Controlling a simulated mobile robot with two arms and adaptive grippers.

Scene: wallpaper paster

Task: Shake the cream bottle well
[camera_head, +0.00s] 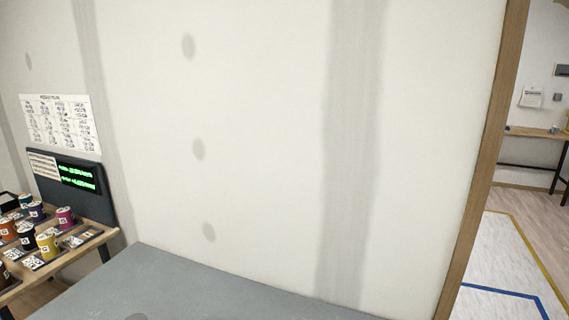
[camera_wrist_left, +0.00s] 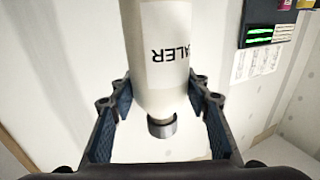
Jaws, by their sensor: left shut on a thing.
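The cream bottle (camera_wrist_left: 165,88) fills the upper middle of the left wrist view. It is cream-white, with a pale label whose letters "ALER" appear upside down, and a grey cap (camera_wrist_left: 162,126) at its lower end. Its other end runs out of the top of the picture. My left gripper (camera_wrist_left: 160,92) is shut on the bottle, with one blue-padded finger on each side of it. In the head view neither gripper nor the bottle shows. My right gripper is in no view.
A grey tabletop (camera_head: 200,290) lies at the bottom of the head view, against a white wall (camera_head: 270,150) with grey bands and spots. At left, a wooden shelf (camera_head: 85,238) holds several coloured cans beside a dark display panel (camera_head: 78,178). A doorway opens at right.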

